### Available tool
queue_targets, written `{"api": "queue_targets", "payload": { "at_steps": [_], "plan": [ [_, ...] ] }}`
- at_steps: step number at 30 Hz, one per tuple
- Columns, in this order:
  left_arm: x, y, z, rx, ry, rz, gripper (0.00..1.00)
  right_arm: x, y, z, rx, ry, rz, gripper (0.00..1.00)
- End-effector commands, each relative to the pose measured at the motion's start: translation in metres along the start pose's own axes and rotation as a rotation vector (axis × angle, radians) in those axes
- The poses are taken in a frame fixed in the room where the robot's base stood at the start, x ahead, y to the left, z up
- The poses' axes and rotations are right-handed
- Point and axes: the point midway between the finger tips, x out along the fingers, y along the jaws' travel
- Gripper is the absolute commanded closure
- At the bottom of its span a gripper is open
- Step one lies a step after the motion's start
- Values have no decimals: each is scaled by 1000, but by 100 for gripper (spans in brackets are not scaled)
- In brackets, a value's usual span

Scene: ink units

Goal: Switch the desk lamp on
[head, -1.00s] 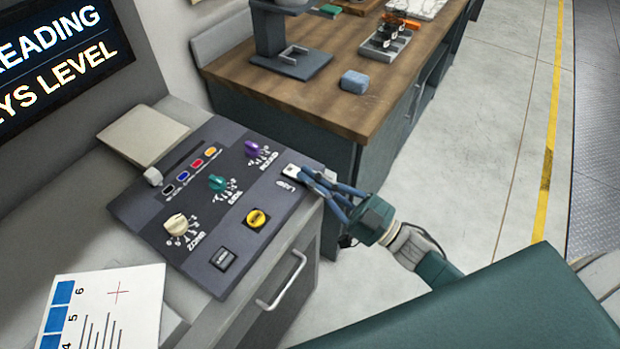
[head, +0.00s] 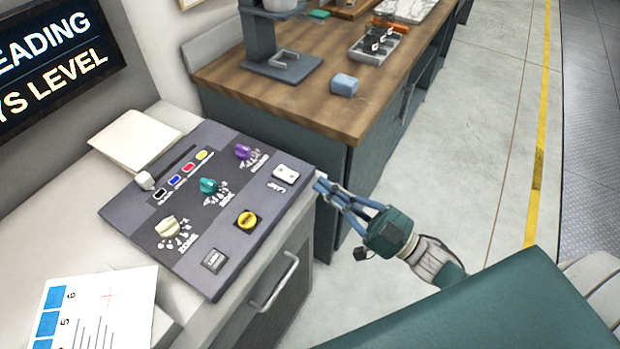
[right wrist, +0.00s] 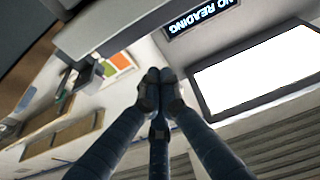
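The dark control panel (head: 128,203) lies on the grey cabinet in the head view. A small white switch plate (head: 286,174) sits at its far right corner, with a label that seems to read LAMP. The lever or rocker position is too small to tell. My right gripper (head: 320,187) is shut and empty, just right of the panel edge and apart from the switch. Its closed fingers (right wrist: 158,76) meet in the right wrist view. No desk lamp body is clearly seen. My left gripper is not in view.
The panel also has a cream knob (head: 167,227), a teal knob (head: 208,186), a purple knob (head: 243,152) and a yellow button (head: 246,220). A wooden bench (head: 300,105) stands behind. A bright white rectangle (right wrist: 255,75) shows in the right wrist view.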

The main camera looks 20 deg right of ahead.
Motion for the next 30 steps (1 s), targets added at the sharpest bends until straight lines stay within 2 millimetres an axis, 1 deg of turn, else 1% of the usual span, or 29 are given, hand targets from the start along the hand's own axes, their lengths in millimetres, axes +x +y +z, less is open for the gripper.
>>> {"api": "queue_targets", "payload": {
  "at_steps": [1,3,6,9,26,29,30],
  "plan": [
    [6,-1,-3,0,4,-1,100,-11,0,5,0,-3,0,100],
    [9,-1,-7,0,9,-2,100,-20,0,6,0,-2,0,100],
    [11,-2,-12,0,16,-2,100,-30,0,5,-1,0,-1,100],
    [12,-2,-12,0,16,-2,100,-35,0,5,-1,0,0,100],
    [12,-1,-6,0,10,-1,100,-36,0,5,-1,1,0,100],
    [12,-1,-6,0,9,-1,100,-39,6,15,-1,-20,24,100],
    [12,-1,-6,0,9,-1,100,-42,11,25,-2,-40,46,100]
  ]
}}
